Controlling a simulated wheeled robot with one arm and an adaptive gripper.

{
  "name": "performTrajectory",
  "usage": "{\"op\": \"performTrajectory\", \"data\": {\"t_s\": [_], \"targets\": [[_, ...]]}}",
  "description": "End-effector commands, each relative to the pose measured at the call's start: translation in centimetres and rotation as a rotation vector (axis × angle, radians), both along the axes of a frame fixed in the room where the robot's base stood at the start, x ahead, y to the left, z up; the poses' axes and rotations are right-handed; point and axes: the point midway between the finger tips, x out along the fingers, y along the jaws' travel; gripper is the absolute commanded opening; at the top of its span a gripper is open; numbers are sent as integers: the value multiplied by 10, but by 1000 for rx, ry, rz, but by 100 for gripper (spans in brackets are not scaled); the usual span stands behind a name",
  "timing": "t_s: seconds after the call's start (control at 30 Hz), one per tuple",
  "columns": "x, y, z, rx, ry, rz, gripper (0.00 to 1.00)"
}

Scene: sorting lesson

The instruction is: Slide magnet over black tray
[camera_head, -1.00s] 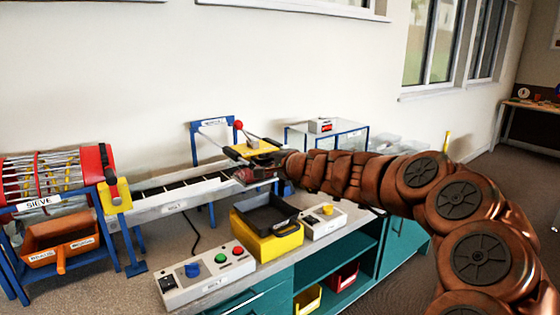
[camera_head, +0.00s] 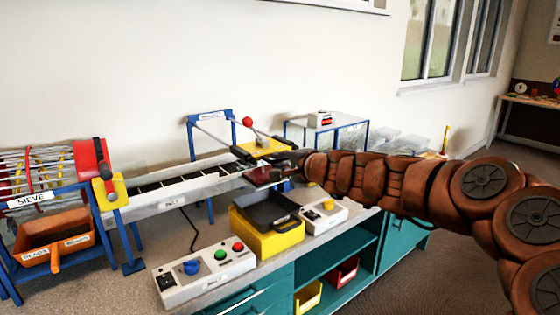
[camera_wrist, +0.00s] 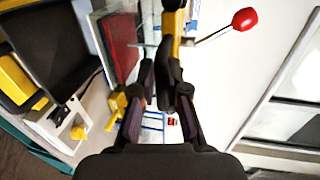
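The magnet carriage (camera_head: 262,147) is a yellow plate with a red-knobbed lever on two rails behind the worktop. A dark red block hangs under it and also shows in the wrist view (camera_wrist: 119,45). My gripper (camera_head: 290,160) is at the carriage's right side. The black tray (camera_head: 272,208) sits on a yellow box, below and in front of the carriage. It is at upper left in the wrist view (camera_wrist: 45,45).
A conveyor (camera_head: 175,187) runs from the sieve (camera_head: 50,175) toward the carriage. A control box with buttons (camera_head: 205,270) and a small box with a yellow knob (camera_head: 325,215) flank the tray.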

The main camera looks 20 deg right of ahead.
Motion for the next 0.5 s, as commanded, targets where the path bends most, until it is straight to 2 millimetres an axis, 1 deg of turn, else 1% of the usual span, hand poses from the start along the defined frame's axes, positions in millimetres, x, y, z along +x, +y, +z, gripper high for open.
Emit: {"op": "performTrajectory", "data": {"t_s": [0.03, 0.2, 0.5], "targets": [[0, 0, -2, -1, 2, -1, 18], [0, 0, -1, 0, 1, 0, 36], [0, 0, 0, 0, 0, 0, 37]]}}
